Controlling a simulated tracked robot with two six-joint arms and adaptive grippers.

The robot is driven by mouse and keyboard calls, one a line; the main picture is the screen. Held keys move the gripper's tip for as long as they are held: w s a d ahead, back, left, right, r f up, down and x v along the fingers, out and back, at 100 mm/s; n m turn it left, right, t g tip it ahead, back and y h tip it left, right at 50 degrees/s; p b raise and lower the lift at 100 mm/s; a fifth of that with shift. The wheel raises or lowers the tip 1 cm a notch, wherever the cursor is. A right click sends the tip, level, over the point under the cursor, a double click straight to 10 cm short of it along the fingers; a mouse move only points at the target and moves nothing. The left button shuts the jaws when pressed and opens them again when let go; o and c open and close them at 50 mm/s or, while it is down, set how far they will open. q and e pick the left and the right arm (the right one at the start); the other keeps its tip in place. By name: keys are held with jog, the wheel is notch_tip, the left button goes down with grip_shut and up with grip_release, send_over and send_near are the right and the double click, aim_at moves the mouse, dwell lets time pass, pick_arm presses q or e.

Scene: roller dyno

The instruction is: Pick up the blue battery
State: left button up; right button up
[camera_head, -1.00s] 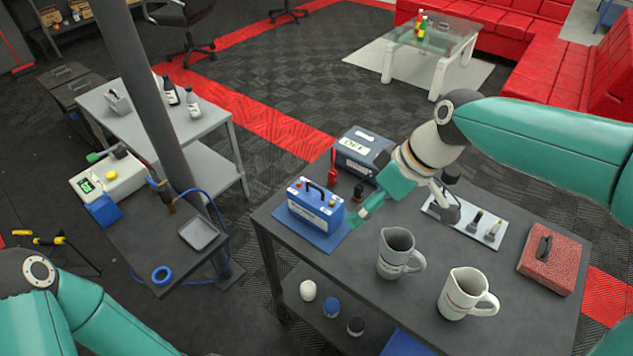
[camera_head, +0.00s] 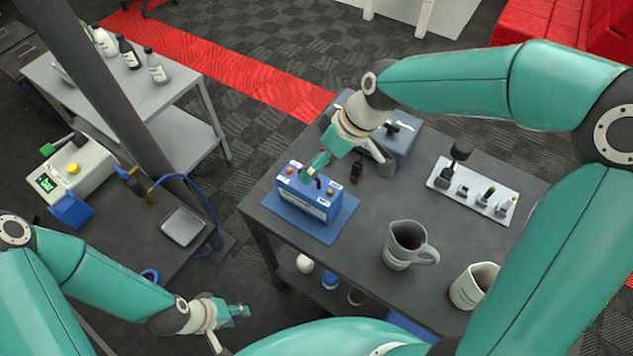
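My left gripper (camera_head: 240,311) is at the lower left, beside the bench and away from the battery. Its finger gap is not clear. I see nothing held in it.
A larger dark blue box (camera_head: 398,137) stands behind my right gripper. A pillar (camera_head: 105,95) rises at the left. A grey tray (camera_head: 183,226) lies on the left table.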

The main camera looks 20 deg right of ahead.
aim_at(310, 188)
jog(key=x, duration=0.2)
jog(key=shift+w+a+f, duration=0.1)
jog(key=shift+a+f, duration=0.05)
jog(key=shift+f, duration=0.2)
jog(key=shift+w+a+f+p, duration=0.15)
jog(key=shift+f+p, duration=0.25)
jog(key=shift+f, duration=0.05)
jog(key=p+x, duration=0.1)
jog(key=x, duration=0.3)
jog(key=shift+w, duration=0.15)
jog(key=shift+c, duration=0.3)
jog(key=c, duration=1.6)
jog(key=shift+c, duration=0.8)
jog(key=shift+r, duration=0.15)
